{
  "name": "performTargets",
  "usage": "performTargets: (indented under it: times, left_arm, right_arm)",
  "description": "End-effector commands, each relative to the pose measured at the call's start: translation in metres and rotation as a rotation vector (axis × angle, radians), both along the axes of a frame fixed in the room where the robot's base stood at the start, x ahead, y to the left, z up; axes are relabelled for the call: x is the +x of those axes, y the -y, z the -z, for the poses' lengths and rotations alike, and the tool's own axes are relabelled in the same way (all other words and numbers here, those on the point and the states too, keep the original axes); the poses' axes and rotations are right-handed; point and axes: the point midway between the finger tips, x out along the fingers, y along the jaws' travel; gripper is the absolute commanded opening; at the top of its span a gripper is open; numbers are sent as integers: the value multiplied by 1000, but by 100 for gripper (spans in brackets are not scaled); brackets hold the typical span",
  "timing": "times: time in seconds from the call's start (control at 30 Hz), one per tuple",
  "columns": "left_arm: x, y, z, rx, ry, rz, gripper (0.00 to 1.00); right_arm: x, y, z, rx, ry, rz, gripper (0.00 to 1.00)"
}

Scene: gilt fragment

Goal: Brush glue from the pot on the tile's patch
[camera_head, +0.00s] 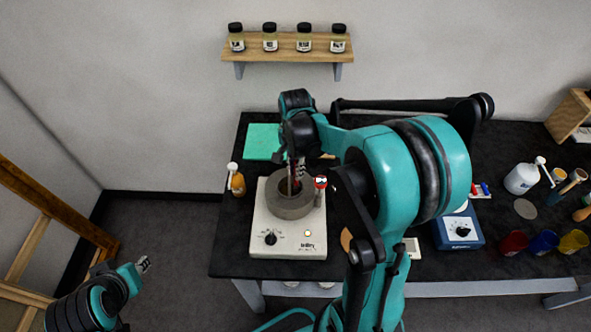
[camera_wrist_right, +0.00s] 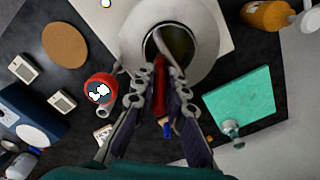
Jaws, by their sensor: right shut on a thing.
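A grey round pot (camera_head: 290,207) sits on a white hot plate (camera_head: 262,240). In the right wrist view the pot (camera_wrist_right: 205,42) has a dark olive opening. My right gripper (camera_head: 295,160) is directly above the pot. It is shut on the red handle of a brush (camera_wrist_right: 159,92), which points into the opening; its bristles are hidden. A teal square (camera_head: 262,141) lies flat behind the hot plate and also shows in the right wrist view (camera_wrist_right: 240,105). I cannot make out the tile's patch. My left gripper (camera_head: 143,264) is away from the table at lower left; its jaws are too small to judge.
An amber bottle (camera_head: 237,182) stands left of the hot plate. A red-topped object (camera_head: 320,183) is close to the pot's right. A blue device (camera_head: 458,230), white bottle (camera_head: 521,178) and coloured cups (camera_head: 543,242) stand at right. A wall shelf (camera_head: 286,50) holds several jars.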

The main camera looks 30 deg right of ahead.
Motion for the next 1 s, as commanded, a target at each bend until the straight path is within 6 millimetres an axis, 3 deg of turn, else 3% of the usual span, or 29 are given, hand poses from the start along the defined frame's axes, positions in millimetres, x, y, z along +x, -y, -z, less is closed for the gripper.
performTargets:
  times: [0.6, 1.0]
  left_arm:
    - [0, 0, -42, 0, 0, 0, 31]
    - [0, 0, -44, 0, 0, 0, 31]
  right_arm:
    - [1, 0, -57, -1, 2, 0, 0]
    - [1, 0, -60, -1, 2, 0, 0]
